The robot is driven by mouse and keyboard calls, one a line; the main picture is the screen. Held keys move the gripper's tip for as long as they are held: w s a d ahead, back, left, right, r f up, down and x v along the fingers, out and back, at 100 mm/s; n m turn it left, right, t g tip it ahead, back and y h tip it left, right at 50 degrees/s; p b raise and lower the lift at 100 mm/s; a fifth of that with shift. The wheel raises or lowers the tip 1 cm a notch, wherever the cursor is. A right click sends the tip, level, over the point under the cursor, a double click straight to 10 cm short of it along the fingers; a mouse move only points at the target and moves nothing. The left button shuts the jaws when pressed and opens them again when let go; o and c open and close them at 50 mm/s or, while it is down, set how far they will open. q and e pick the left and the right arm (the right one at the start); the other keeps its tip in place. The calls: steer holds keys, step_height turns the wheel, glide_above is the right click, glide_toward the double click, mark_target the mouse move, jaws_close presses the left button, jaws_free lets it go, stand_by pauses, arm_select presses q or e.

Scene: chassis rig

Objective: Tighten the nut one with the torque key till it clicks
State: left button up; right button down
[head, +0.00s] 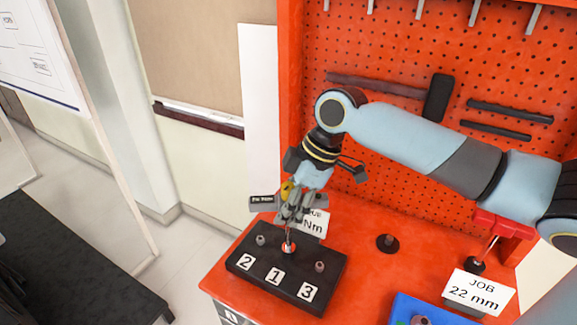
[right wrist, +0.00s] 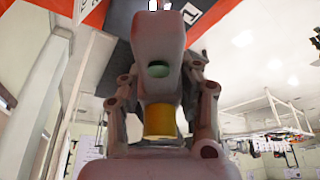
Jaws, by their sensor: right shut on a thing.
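A black block (head: 248,266) on the orange bench carries three studs with white labels 2, 1 and 3. My right gripper (head: 292,208) is above its middle, shut on the torque key, whose thin shaft (head: 289,234) points down. The shaft's lower end meets nut one (head: 288,249), behind label 1; I cannot tell how well it is seated. The key's dark tab (head: 262,202) sticks out left of the gripper. In the right wrist view my fingers surround a body with a yellow band (right wrist: 160,121); the block shows at the top. My left gripper is not in view.
Nut two (head: 261,240) and nut three (head: 320,267) flank nut one. A torque card (head: 314,224) stands behind the block. To the right are a dark round stand (head: 387,243), a JOB 22 mm card (head: 479,290) and a blue tray (head: 405,307). An orange pegboard (head: 400,60) rises behind.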

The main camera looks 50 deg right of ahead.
steer(key=shift+r+m+t+h+p, duration=0.1)
steer(key=shift+m+t+h+p, duration=0.3)
steer(key=shift+m+p, duration=1.3)
steer(key=shift+m+t+h+p, duration=0.2)
steer(key=shift+m+h+p, duration=0.4)
steer(key=shift+m+p, duration=1.1)
steer(key=shift+p, duration=0.35)
steer(key=m+h, duration=0.1)
steer(key=m, duration=0.1)
steer(key=shift+m, duration=0.4)
steer(key=shift+n, duration=0.5)
steer(key=shift+r, duration=0.1)
